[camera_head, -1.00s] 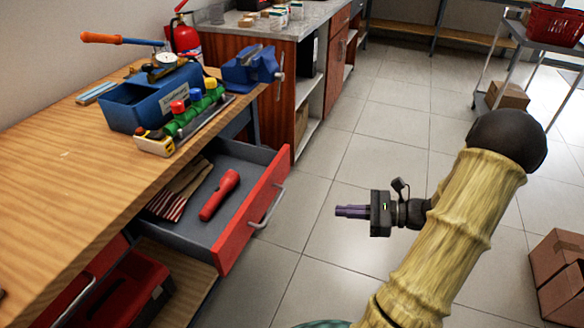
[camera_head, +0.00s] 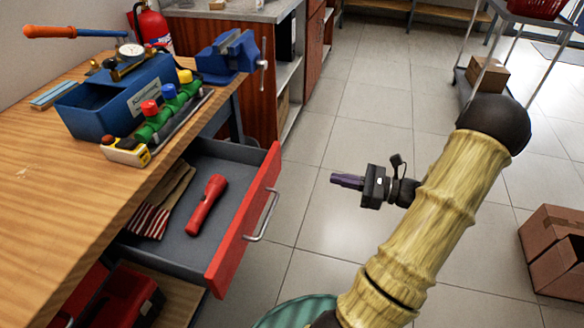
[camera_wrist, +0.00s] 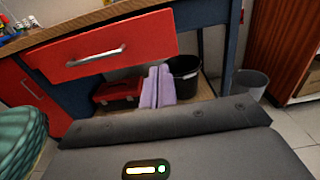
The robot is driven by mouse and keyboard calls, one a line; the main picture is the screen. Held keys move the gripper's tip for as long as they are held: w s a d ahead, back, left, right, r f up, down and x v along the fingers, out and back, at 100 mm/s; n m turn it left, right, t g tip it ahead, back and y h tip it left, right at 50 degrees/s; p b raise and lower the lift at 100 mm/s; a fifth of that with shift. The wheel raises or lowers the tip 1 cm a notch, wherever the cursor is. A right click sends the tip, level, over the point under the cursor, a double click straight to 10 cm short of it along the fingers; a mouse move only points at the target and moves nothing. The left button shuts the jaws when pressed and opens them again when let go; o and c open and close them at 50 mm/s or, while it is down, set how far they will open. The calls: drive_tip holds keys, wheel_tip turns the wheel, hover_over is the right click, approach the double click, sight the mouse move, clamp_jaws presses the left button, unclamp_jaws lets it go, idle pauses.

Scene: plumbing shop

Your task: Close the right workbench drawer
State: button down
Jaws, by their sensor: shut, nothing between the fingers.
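The right workbench drawer (camera_head: 243,225) stands open under the wooden workbench (camera_head: 60,180). It has a red front with a metal handle (camera_head: 262,215). Inside lie a red flashlight (camera_head: 207,204) and striped gloves (camera_head: 152,218). In the wrist view the red drawer front (camera_wrist: 140,43) and its handle (camera_wrist: 97,57) show at upper left. My gripper (camera_head: 334,179) is shut and empty, in the air to the right of the drawer, apart from it. Its purple fingers also show in the wrist view (camera_wrist: 158,72).
A red toolbox (camera_head: 115,300) sits below. Cardboard boxes (camera_head: 555,245) stand at right. The tiled floor between is clear.

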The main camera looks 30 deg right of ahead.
sight(277, 166)
drive_tip(key=b+x, duration=0.3)
drive_tip(key=x, duration=1.1)
drive_tip(key=shift+w, duration=0.1)
